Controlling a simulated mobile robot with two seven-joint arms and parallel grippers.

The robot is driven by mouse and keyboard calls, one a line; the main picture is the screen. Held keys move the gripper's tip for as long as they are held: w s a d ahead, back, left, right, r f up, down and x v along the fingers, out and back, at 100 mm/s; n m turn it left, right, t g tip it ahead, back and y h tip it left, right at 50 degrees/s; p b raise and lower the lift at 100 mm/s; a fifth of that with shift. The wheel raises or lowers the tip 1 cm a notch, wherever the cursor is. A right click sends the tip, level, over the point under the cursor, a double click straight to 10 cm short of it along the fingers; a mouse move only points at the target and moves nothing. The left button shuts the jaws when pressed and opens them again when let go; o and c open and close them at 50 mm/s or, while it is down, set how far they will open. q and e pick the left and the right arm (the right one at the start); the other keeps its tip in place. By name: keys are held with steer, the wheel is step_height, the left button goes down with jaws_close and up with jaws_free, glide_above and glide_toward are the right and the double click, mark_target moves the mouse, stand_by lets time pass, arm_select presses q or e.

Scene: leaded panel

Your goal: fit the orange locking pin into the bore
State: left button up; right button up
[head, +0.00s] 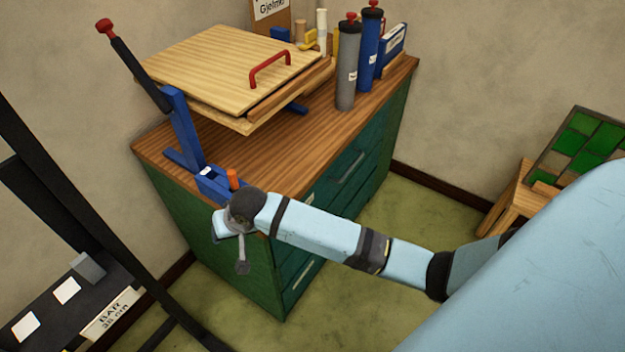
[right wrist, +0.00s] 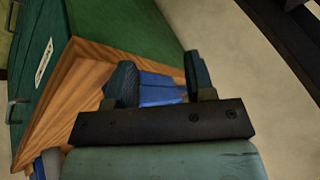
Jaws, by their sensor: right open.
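The orange locking pin (head: 232,179) stands roughly upright at the blue bracket (head: 213,186) on the near left corner of the bench top. The bore is not distinguishable, and I cannot tell how deep the pin sits. My right gripper (right wrist: 160,80) is open in the right wrist view, with blue metalwork (right wrist: 158,92) showing beyond and between its fingers. No orange shows there. In the head view my right wrist is just in front of and below the pin, by the bench corner, and its fingers are hard to make out. My left gripper is not in view.
A black lever with a red knob (head: 104,26) rises from the blue post (head: 181,128). Wooden boards with a red handle (head: 270,68) sit behind. Grey (head: 347,65) and blue (head: 369,45) bottles stand at the back right. A black rack (head: 60,200) stands left.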

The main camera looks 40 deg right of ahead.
steer(key=s+d+f+n+t, duration=0.1)
steer(key=s+d+f+t, duration=0.1)
steer(key=s, duration=0.5)
steer(key=s+d+f+n+t, duration=0.2)
steer(key=s+d+f, duration=0.1)
steer(key=s, duration=0.5)
steer(key=s+d+f+n+t, duration=0.2)
steer(key=s+d+f, duration=0.1)
steer(key=s, duration=0.4)
steer(key=shift+s, duration=0.35)
steer(key=shift+f, duration=0.15)
steer(key=r+p, duration=0.1)
steer(key=p, duration=0.1)
steer(key=r+p, duration=0.1)
steer(key=r, duration=0.1)
steer(key=shift+d+r+p, duration=0.2)
steer(key=shift+r+p, duration=0.05)
steer(key=shift+p, duration=0.15)
steer(key=shift+r, duration=0.1)
